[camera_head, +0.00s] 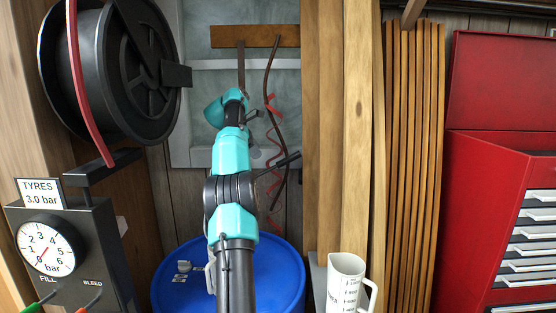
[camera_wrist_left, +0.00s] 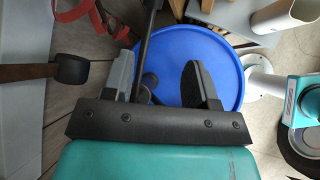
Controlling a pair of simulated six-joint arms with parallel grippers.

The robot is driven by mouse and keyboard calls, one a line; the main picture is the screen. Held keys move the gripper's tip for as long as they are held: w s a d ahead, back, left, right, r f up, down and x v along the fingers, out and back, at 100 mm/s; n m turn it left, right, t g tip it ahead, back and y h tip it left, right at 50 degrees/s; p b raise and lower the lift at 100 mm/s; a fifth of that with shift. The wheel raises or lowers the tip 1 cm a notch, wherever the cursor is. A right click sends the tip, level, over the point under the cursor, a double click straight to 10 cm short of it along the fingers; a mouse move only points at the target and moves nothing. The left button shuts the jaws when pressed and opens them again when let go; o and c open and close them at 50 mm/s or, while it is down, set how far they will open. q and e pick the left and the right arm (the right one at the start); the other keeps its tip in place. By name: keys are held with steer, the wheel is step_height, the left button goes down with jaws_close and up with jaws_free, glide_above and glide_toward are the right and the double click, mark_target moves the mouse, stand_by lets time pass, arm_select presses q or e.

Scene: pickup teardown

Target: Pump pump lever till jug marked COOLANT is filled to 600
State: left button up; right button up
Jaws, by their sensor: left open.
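A white jug (camera_head: 345,285) with a handle and dark markings stands at the bottom, right of the blue drum (camera_head: 285,275). Its lower part is cut off, and I cannot read its fill level. My left arm crosses in front of the drum. My left gripper (camera_wrist_left: 157,62) is open in the left wrist view, above the blue drum lid (camera_wrist_left: 205,45). A thin dark rod (camera_wrist_left: 146,45), apparently the pump lever, passes between the fingers, closer to the left finger. I cannot tell whether it touches. In the head view a dark bar (camera_head: 287,161) sticks out right of my arm. The pump body is mostly hidden.
A gauge box (camera_head: 68,255) and hose reel (camera_head: 125,75) stand at the left. Tools and a red coil (camera_head: 272,150) hang behind my arm; a hammer (camera_wrist_left: 70,70) is close in the left wrist view. Wooden posts (camera_head: 340,130) and a red cabinet (camera_head: 490,190) bound the right.

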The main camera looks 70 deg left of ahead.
mark_target(287, 158)
arm_select(q)
steer(key=w+d+r+n+g+y, duration=0.1)
steer(key=w+d+r+g+y, duration=0.2)
steer(key=w+d+r+y, duration=0.2)
steer(key=d+r, duration=0.3)
steer(key=shift+r, duration=0.4)
steer(key=shift+w+d, duration=0.1)
steer(key=x, duration=1.7)
steer(key=shift+w+a, duration=0.1)
steer(key=shift+a, duration=0.15)
steer(key=shift+c, duration=0.5)
jaws_close()
